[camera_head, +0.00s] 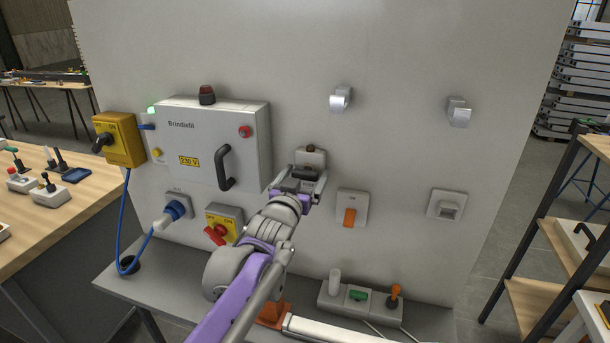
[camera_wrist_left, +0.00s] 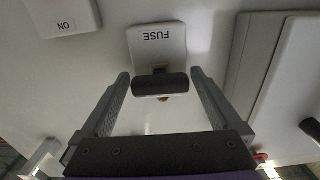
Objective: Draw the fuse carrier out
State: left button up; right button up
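The fuse housing (camera_head: 311,157) is mounted on the grey panel, right of the big control box, and my gripper partly covers it. In the left wrist view the white housing (camera_wrist_left: 157,40) carries an upside-down "FUSE" label. The fuse carrier shows there as a dark rounded handle (camera_wrist_left: 160,86) standing out from the housing, with a small brownish part behind it. My left gripper (camera_head: 307,174) is in front of the housing. In the left wrist view its fingers (camera_wrist_left: 161,76) are spread, one beyond each end of the handle, with small gaps. My right gripper is out of view.
The control box (camera_head: 225,130) with a black handle stands out close left of my gripper. An orange-lever switch (camera_head: 350,217) is to the right, and a red-yellow rotary switch (camera_head: 218,233) is below left. A ledge (camera_head: 417,322) with a small control station runs below.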

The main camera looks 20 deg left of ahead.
aim_at(304, 178)
pick_arm(q)
grip_shut()
jog(key=shift+s, duration=0.15)
jog(key=shift+s+f, duration=0.1)
jog(key=shift+s, duration=1.15)
jog(key=shift+o, duration=0.6)
grip_release()
jog(key=shift+s, duration=0.15)
